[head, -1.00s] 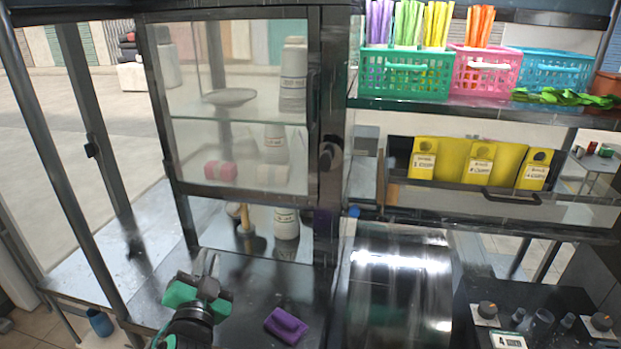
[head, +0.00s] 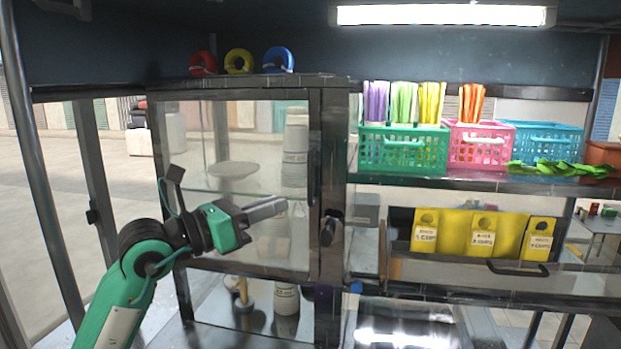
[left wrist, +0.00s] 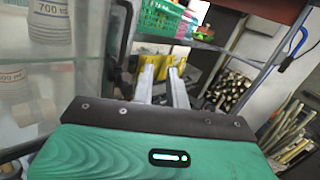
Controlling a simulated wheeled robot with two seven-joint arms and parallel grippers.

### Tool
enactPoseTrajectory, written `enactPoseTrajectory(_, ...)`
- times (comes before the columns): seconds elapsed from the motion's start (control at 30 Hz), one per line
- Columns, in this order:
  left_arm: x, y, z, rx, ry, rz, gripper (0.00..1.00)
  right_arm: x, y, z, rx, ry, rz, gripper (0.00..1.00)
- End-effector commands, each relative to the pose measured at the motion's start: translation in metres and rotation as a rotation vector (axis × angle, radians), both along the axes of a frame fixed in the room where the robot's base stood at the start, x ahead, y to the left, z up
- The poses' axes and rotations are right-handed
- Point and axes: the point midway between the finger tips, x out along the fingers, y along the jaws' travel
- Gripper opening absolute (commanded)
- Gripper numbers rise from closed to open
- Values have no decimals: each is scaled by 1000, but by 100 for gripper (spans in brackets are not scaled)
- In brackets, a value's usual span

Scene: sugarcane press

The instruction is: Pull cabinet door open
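The cabinet (head: 332,130) has a dark metal frame and a glass door (head: 235,130), which looks closed. The door's dark upright handle (head: 312,180) is at its right edge and also shows in the left wrist view (left wrist: 122,45). My left gripper (head: 284,206) is in front of the glass, its fingers pointing right, a little left of the handle and lower. In the left wrist view its two fingers (left wrist: 161,84) are apart with nothing between them, and the handle is left of them. My right gripper is not in view.
Behind the glass are a white bottle (head: 295,150) and a plate (head: 234,169). Coloured tape rolls (head: 238,62) sit on top of the cabinet. To the right are green (head: 403,150), pink (head: 480,147) and blue baskets on a shelf, above yellow tags (head: 481,236).

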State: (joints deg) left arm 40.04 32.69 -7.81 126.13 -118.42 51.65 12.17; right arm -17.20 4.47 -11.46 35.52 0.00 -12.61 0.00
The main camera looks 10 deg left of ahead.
Motion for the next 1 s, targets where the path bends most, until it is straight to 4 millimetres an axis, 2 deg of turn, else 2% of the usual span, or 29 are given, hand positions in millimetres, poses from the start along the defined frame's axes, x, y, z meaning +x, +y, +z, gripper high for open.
enactPoseTrajectory(0.1,13,20,9,109,2,114,15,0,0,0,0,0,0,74)
enactPoseTrajectory(0.2,18,32,13,155,10,173,15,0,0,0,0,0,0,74)
enactPoseTrajectory(0.33,25,34,15,173,15,196,15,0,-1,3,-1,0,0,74)
enactPoseTrajectory(0.47,38,24,17,171,16,194,15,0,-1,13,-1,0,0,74)
enactPoseTrajectory(0.8,97,-16,18,170,17,192,15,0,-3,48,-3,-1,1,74)
enactPoseTrajectory(1.0,123,-33,17,170,15,193,15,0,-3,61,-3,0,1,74)
